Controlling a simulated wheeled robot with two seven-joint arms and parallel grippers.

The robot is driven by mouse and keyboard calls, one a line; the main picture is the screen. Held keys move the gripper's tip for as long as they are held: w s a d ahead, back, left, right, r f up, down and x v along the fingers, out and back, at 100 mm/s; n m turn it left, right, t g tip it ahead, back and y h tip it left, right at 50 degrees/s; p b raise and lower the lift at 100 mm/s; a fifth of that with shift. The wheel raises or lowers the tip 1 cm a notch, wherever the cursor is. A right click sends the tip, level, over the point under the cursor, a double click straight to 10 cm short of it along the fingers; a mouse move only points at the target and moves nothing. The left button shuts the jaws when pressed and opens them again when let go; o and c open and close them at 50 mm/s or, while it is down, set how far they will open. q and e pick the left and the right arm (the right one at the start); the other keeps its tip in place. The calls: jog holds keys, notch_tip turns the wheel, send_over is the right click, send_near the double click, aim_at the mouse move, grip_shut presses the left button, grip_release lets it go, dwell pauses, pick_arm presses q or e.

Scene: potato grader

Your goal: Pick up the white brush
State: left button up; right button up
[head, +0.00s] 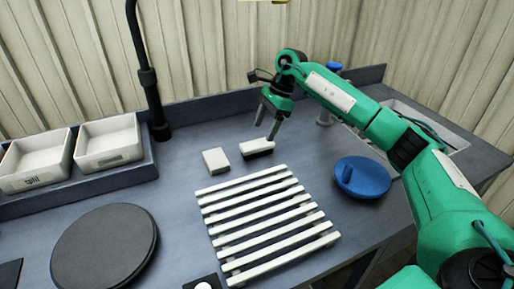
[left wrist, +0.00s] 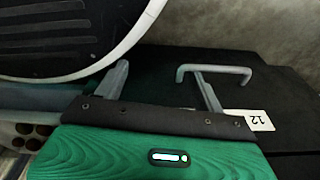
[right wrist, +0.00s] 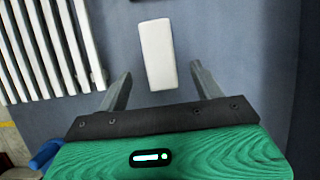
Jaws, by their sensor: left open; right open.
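The white brush (head: 257,146) lies on the grey bench behind the slatted rack, with a white top and a dark underside. In the right wrist view its pale oblong top (right wrist: 157,55) shows beyond and between the fingertips. My right gripper (head: 272,118) is open and empty, pointing down above the brush, apart from it. It also shows in the right wrist view (right wrist: 160,80). My left gripper (left wrist: 160,78) shows only in the left wrist view, open with nothing between its fingers.
A pale block (head: 216,160) lies left of the brush. The white slatted rack (head: 262,222) is in front, a blue dish (head: 362,178) to the right. A black round plate (head: 104,246), white bins (head: 108,158) and a black post (head: 152,95) stand left.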

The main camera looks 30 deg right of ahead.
aim_at(257, 143)
jog(key=shift+x, duration=1.05)
jog(key=p+x, duration=0.1)
jog(key=x, duration=0.3)
jog(key=shift+a+f, duration=0.2)
jog(key=shift+f, duration=0.05)
pick_arm(q)
jog(key=s+f, duration=0.1)
jog(key=s+a+f, duration=0.1)
jog(key=s, duration=0.1)
jog(key=shift+s+a+f, duration=0.1)
jog(key=shift+s+f, duration=0.05)
jog(key=shift+f, duration=0.2)
pick_arm(e)
jog(key=shift+f, duration=0.15)
pick_arm(q)
jog(key=shift+f, duration=0.3)
pick_arm(e)
jog(key=shift+f, duration=0.25)
jog(key=c, duration=1.1)
pick_arm(q)
jog(key=shift+r, duration=0.1)
pick_arm(e)
jog(key=shift+r, duration=0.1)
